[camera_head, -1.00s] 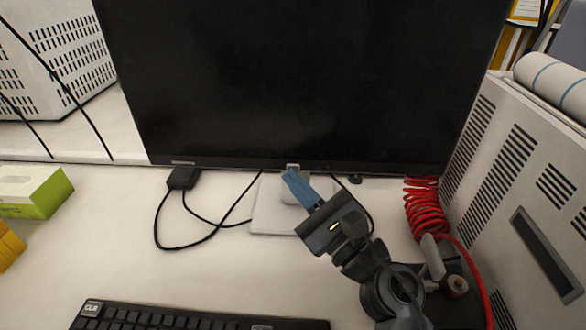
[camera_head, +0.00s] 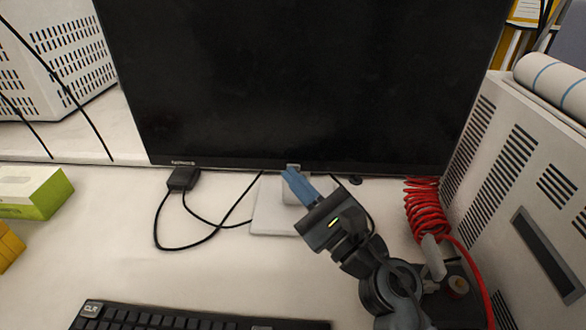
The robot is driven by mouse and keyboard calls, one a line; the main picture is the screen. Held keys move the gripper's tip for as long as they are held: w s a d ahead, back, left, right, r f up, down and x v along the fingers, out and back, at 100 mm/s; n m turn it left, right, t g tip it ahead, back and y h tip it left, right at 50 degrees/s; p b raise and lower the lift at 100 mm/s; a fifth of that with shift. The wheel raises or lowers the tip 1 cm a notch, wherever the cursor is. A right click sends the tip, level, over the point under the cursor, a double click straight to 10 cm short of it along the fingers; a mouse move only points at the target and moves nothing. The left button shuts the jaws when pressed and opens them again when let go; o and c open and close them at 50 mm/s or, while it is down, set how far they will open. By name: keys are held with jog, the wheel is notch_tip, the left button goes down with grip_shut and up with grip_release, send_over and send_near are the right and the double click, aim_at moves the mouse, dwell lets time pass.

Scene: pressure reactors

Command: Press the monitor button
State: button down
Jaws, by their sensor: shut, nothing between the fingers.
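The monitor (camera_head: 300,80) stands upright at the back of the desk, its screen black. A small light-grey tab (camera_head: 293,167) shows at the middle of its lower edge; I cannot tell whether this is the button. My gripper (camera_head: 288,173) is shut and empty, its blue fingers pointing up and left at the lower edge by that tab. The fingertips seem to be at or just below the edge; I cannot tell whether they touch it. The monitor's white stand base (camera_head: 270,222) is partly hidden behind my gripper.
A black keyboard (camera_head: 170,318) lies at the front. A black box with cables (camera_head: 183,179) is left of the stand. A red coiled hose (camera_head: 425,208) and a vented grey machine (camera_head: 530,190) are close on the right. A green-white box (camera_head: 35,192) is at far left.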

jog(key=shift+w+d, duration=0.2)
jog(key=shift+w, duration=0.1)
jog(key=shift+d+f, duration=0.1)
jog(key=shift+f, duration=0.05)
dwell(0.3)
jog(key=shift+s+d+f, duration=0.1)
jog(key=shift+s+d, duration=0.05)
jog(key=shift+s, duration=0.6)
jog(key=shift+s, duration=0.1)
jog(key=shift+s+a, duration=0.15)
jog(key=shift+s, duration=1.1)
jog(key=shift+s+a, duration=0.15)
jog(key=shift+s, duration=1.05)
